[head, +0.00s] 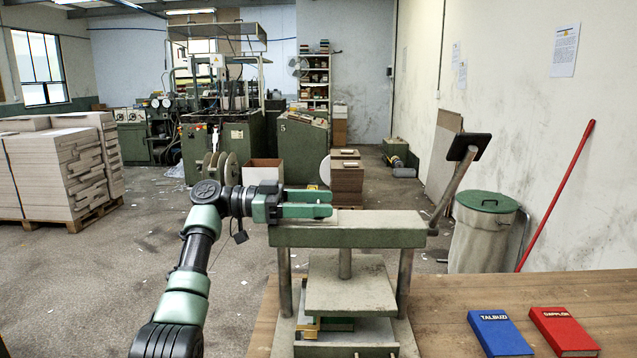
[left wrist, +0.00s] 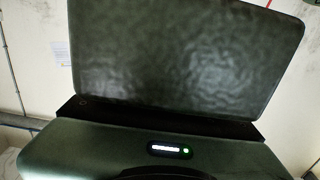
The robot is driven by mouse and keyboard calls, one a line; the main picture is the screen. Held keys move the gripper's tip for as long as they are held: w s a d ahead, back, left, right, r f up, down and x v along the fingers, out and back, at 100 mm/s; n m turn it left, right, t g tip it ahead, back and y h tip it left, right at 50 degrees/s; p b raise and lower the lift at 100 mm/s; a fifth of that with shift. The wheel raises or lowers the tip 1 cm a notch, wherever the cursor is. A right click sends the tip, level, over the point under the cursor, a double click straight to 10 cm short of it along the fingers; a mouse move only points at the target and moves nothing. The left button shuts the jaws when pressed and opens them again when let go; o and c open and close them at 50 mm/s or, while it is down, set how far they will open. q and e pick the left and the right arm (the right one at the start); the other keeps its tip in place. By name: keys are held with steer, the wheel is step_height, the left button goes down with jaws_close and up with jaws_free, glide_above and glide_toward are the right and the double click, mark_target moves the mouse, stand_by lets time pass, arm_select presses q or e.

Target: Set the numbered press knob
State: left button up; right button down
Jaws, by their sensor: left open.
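The press stands on the wooden table, with a grey-green top beam (head: 345,232), posts and a plate (head: 348,288) under the beam. I cannot make out a numbered knob in either view. My left gripper (head: 318,204) is open and empty in the head view. Its green fingers point right, at the left part of the beam's top edge; I cannot tell whether they touch it. In the left wrist view a large dark green surface and a body with a lit strip and a green light fill most of the picture, and no knob shows. My right gripper is out of view.
A slanted shaft with a dark flat head (head: 468,148) rises at the beam's right end. A blue book (head: 500,334) and a red book (head: 563,332) lie on the table (head: 450,310) at right. A lidded bin (head: 484,232) stands behind.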

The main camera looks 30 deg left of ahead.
arm_select(q)
step_height(320, 180, up, 20)
steer(key=shift+p, duration=0.3)
steer(key=shift+f, duration=0.15)
stand_by(0.4)
